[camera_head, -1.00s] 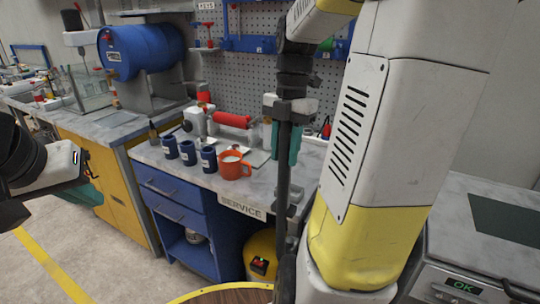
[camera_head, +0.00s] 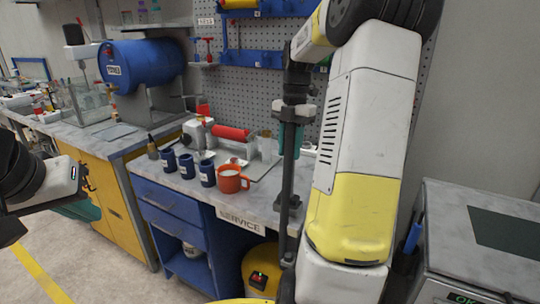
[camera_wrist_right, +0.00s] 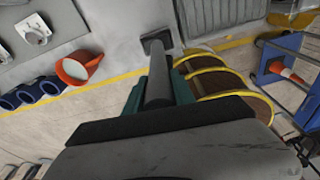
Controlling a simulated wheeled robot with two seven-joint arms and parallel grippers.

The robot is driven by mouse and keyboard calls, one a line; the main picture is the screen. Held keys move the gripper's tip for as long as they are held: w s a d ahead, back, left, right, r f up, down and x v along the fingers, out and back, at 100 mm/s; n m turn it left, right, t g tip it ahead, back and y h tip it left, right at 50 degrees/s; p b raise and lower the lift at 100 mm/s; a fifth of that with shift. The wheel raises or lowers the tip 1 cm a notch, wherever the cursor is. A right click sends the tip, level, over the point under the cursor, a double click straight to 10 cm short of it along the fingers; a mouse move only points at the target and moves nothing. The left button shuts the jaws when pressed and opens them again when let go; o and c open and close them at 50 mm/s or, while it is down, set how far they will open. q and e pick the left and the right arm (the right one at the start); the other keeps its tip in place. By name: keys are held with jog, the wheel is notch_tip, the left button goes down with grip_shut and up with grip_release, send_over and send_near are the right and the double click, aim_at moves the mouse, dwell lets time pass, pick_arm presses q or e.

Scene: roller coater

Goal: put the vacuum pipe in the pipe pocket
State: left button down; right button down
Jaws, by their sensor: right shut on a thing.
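The vacuum pipe is a long dark grey tube (camera_head: 285,170), standing near upright in front of the workbench in the head view. My right gripper (camera_head: 290,140) is shut on it, with its teal fingers on the pipe. In the right wrist view the pipe (camera_wrist_right: 158,82) runs away from between the teal fingers (camera_wrist_right: 158,98). A grey square piece (camera_wrist_right: 158,42) shows around its far end; I cannot tell whether this belongs to the pipe or is the pocket. I cannot clearly identify the pipe pocket. My left gripper (camera_head: 82,209) is at the left edge, its opening unclear.
The blue workbench (camera_head: 170,208) holds an orange mug (camera_head: 232,180), several dark blue cups and a red roller (camera_head: 230,133). A yellow vacuum body (camera_head: 262,262) stands below it. A grey machine (camera_head: 480,235) stands at right. Open floor lies at lower left.

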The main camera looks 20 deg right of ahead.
aim_at(290, 168)
jog(key=shift+f, duration=1.4)
jog(key=c, duration=1.1)
grip_release()
jog(key=shift+f, duration=0.15)
jog(key=shift+o, duration=0.2)
